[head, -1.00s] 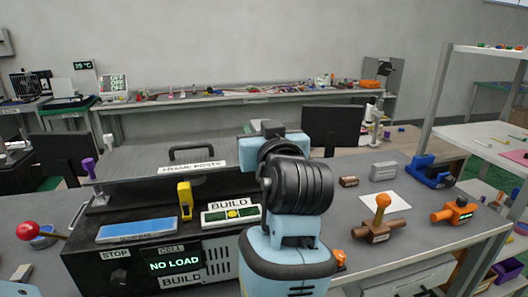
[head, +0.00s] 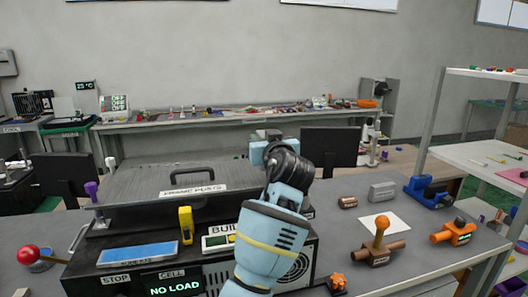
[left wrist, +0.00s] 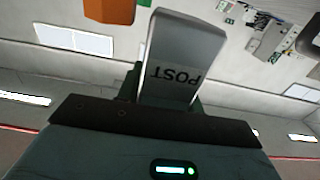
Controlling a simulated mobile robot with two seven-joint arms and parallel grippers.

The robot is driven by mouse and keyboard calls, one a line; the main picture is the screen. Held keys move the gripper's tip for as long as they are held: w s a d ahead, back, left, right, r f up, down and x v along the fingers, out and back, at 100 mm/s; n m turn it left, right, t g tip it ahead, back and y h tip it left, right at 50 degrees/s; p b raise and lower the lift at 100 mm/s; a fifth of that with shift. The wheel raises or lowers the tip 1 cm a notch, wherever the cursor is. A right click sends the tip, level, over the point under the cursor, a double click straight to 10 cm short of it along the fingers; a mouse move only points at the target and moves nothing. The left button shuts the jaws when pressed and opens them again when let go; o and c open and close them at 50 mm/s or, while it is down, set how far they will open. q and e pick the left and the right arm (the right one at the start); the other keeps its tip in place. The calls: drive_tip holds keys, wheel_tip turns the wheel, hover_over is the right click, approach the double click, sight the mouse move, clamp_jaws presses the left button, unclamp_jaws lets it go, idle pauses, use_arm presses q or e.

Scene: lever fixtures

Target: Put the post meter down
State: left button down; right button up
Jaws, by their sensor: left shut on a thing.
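The post meter (left wrist: 180,60) is a grey block with a black POST label, upside down in the left wrist view. My left gripper (left wrist: 165,98) is shut on its lower end, with the dark fingers partly hidden behind it. In the head view my left arm rises from the bottom centre over the bench. The light blue hand end (head: 262,151) is above the back of the black machine. The meter and fingertips cannot be made out there. My right gripper is not in view.
The black machine (head: 230,262) carries a lidded plate (head: 140,185), a yellow block (head: 186,225) and a blue pad (head: 138,254). To the right stand an orange-knobbed lever (head: 381,240), white sheet (head: 398,228), grey block (head: 382,191) and blue fixture (head: 430,192). Bare bench (head: 345,220) shows between.

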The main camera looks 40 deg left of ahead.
use_arm(q)
drive_tip(key=shift+w+a+r, duration=0.1)
drive_tip(key=shift+w+a, duration=0.05)
drive_tip(key=shift+w, duration=0.05)
drive_tip(key=shift+f, duration=1.75)
drive_tip(key=shift+f, duration=0.15)
drive_tip(key=c, duration=0.9)
unclamp_jaws()
